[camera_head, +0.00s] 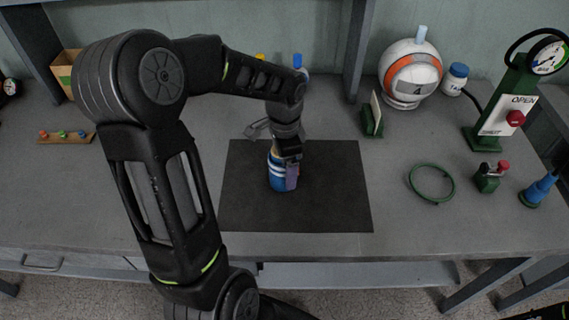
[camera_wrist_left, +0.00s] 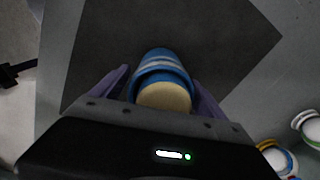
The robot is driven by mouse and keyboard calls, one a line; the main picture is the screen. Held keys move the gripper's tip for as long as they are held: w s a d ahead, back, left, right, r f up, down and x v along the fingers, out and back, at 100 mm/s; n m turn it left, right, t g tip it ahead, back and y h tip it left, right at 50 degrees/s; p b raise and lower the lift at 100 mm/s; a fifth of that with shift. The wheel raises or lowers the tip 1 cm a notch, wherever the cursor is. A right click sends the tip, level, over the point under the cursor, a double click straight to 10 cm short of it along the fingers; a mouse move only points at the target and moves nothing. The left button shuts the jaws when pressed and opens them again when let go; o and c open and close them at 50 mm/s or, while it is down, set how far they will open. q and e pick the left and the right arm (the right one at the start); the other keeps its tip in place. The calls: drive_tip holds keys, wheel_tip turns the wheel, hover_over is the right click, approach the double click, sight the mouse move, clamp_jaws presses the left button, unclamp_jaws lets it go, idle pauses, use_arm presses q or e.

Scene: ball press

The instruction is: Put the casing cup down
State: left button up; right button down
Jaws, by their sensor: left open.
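The casing cup (camera_head: 277,176) is blue with white stripes and stands on the dark mat (camera_head: 335,205) in the head view. In the left wrist view the cup (camera_wrist_left: 163,78) shows between the fingers, with a pale tan round end toward the camera. My left gripper (camera_head: 287,176) is open around the cup, with one purple finger on each side. In the wrist view small gaps show between the fingers and the cup. The arm hides part of the cup in the head view. My right gripper does not show.
A white and orange ball (camera_head: 408,70) on a stand is at the back right. A green press with a gauge (camera_head: 505,100) stands at the right. A green ring (camera_head: 432,183) lies right of the mat. A small wooden rack (camera_head: 66,137) is at the left. The mat's right part is clear.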

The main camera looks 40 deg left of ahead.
use_arm(q)
wheel_tip(320, 180, up, 12)
drive_tip(key=shift+r, duration=0.1)
idle(0.5)
drive_tip(key=shift+a, duration=0.1)
idle(0.4)
